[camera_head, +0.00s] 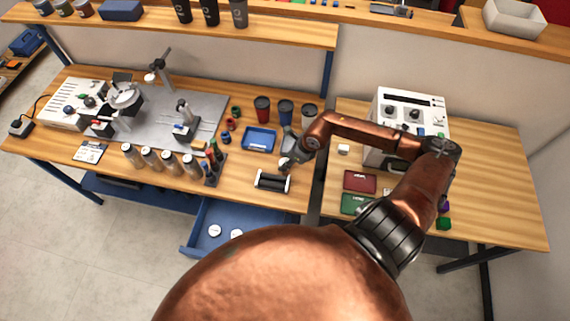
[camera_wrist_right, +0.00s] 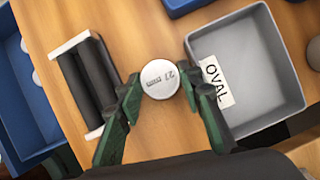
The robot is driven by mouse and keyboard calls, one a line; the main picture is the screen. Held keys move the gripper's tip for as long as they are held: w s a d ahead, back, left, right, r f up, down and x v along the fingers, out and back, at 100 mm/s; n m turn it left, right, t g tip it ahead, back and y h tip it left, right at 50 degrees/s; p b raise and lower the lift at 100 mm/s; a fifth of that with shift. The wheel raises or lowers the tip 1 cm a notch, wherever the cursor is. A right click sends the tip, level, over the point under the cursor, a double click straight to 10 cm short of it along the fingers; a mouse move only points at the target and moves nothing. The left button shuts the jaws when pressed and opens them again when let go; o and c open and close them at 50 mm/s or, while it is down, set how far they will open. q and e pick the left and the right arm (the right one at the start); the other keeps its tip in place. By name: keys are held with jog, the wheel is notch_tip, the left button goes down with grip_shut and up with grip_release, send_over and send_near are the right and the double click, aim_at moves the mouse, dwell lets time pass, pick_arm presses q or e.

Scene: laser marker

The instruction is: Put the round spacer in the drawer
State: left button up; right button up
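The round spacer (camera_wrist_right: 160,79) is a pale disc marked "27 mm". In the right wrist view it sits between the two dark green fingertips of my right gripper (camera_wrist_right: 161,84), which appear closed on its sides. In the head view the right gripper (camera_head: 288,162) is over the table, just above the black roller block. The blue drawer (camera_head: 262,217) is pulled out below the table's front edge, left of the gripper. Two white discs lie in it. Part of the drawer (camera_wrist_right: 30,135) shows at the left of the wrist view. My left gripper is out of view.
A black roller block with white ends (camera_head: 272,181) lies beside the gripper, toward the drawer. A grey bin labelled "OVAL" (camera_wrist_right: 282,60) is close on the other side.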

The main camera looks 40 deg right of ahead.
jog(key=c, duration=0.5)
jog(key=shift+o, duration=0.2)
jog(key=shift+r, duration=0.15)
